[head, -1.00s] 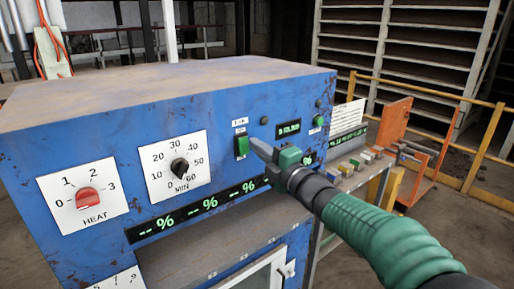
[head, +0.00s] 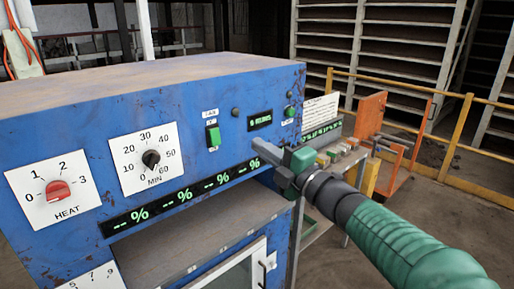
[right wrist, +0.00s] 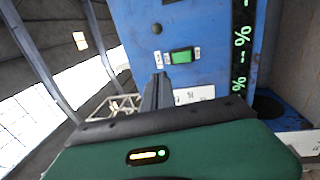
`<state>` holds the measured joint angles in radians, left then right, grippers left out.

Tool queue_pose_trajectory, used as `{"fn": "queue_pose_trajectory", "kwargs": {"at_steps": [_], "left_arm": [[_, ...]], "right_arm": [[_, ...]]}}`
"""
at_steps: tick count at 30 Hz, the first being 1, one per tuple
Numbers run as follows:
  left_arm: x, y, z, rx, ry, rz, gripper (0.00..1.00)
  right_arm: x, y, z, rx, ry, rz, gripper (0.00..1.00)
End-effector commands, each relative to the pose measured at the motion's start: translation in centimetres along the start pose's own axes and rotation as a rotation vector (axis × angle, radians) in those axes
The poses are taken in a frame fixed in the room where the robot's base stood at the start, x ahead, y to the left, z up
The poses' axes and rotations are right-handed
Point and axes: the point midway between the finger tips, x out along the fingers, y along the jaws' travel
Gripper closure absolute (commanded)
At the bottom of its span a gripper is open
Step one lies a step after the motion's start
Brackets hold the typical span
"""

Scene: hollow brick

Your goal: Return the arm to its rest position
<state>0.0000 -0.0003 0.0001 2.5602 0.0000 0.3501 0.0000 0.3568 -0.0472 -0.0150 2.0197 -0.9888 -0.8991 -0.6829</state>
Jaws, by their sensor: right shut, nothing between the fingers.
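My right arm comes in from the lower right of the head view. Its gripper (head: 259,150) is shut and empty, in front of the right part of the blue machine's panel. Its tip overlaps the end of the percent display in the picture; I cannot tell the exact gap. In the right wrist view the shut fingers (right wrist: 156,92) point toward the panel, below the green switch (right wrist: 181,57). That green switch (head: 213,135) sits on the panel, to the upper left of the gripper in the head view. My left gripper is not in view.
The blue machine (head: 90,145) fills the left, with a red heat knob (head: 58,191) and a black minute knob (head: 151,159). A side table with small coloured blocks (head: 335,153) stands behind my gripper. An orange cart (head: 370,125) and yellow railing (head: 458,135) stand farther right.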

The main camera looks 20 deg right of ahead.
Motion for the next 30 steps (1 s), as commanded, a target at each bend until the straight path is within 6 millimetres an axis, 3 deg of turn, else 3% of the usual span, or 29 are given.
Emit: {"fn": "queue_pose_trajectory", "kwargs": {"at_steps": [8,11,14,16,18,20,21,25,27,30], "left_arm": [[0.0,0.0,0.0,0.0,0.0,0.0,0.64],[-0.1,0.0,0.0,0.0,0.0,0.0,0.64],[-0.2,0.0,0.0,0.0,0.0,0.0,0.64],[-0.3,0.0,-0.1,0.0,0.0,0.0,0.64],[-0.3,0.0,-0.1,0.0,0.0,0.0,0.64],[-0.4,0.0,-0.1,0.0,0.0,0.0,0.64],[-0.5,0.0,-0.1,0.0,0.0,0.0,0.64],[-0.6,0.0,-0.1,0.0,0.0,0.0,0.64],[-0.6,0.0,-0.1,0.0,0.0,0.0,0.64],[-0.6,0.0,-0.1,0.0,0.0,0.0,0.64]], "right_arm": [[0.0,-0.1,-0.1,0.006,-0.003,-0.002,1.0],[0.1,-2.4,0.7,0.115,-0.072,-0.047,1.0],[-0.7,-8.6,2.2,0.373,-0.245,-0.16,1.0],[-2.6,-14.6,2.5,0.591,-0.404,-0.269,1.0],[-5.4,-20.4,1.8,0.791,-0.567,-0.382,1.0],[-8.4,-24.9,0.6,0.941,-0.706,-0.478,1.0],[-10.7,-27.6,-0.6,1.031,-0.8,-0.543,1.0],[-18.4,-34.3,-5.3,1.266,-1.098,-0.735,1.0],[-22.0,-36.4,-7.8,1.348,-1.234,-0.817,1.0],[-25.4,-37.8,-10.3,1.416,-1.369,-0.892,1.0]]}}
